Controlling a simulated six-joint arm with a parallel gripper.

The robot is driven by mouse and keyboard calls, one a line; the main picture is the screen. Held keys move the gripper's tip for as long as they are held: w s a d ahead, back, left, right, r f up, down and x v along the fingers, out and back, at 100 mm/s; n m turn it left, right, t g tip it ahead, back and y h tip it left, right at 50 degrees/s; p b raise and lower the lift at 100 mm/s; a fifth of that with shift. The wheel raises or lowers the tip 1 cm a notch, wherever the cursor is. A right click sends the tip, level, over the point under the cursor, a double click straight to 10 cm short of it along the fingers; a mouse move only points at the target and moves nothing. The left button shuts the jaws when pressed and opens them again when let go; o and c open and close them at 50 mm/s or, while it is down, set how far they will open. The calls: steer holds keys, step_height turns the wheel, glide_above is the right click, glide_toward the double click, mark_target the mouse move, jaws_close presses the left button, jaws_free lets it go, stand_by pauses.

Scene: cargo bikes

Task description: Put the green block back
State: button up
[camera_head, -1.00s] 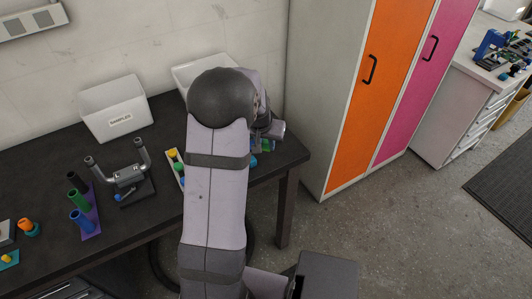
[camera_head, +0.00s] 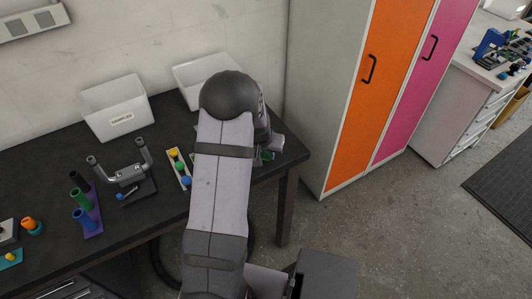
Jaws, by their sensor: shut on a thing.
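My arm crosses the middle of the camera_head view, and its wrist is bent down over the right end of the dark table (camera_head: 60,165). My gripper's fingers are hidden behind the arm, so what they hold does not show. A small green patch (camera_head: 267,156) shows just below the wrist near the table's right end. It is too small and covered to tell whether it is the green block, or whether it is held or resting.
White bins, one labelled samples (camera_head: 118,108) and one unlabelled (camera_head: 195,76), stand at the back. A pale strip with yellow, green and blue knobs (camera_head: 179,167), a grey two-handled fixture (camera_head: 126,174) and a purple rack with tubes (camera_head: 92,222) are left of my arm. Lockers (camera_head: 365,90) stand right.

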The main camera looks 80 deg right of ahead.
steer(key=shift+f, duration=0.15)
steer(key=o, duration=0.9)
steer(key=shift+r, duration=0.25)
steer(key=shift+b+v, duration=1.55)
steer(key=shift+v, duration=4.35)
steer(key=w+a+f+n+t+y, duration=0.2)
steer(key=w+a+n, duration=0.6)
steer(key=w+a, duration=1.25)
steer(key=s+a+f+n+y, duration=0.1)
steer(key=a+n, duration=0.2)
steer(key=a, duration=0.6)
steer(key=s+a+n+g, duration=0.1)
steer(key=a+n, duration=0.2)
steer(key=a, duration=0.5)
steer(key=s+a+f+n+g+y, duration=0.1)
steer(key=a+n, duration=0.3)
steer(key=a, duration=0.5)
steer(key=shift+s+a+f+y, duration=0.3)
steer(key=shift+s, duration=0.15)
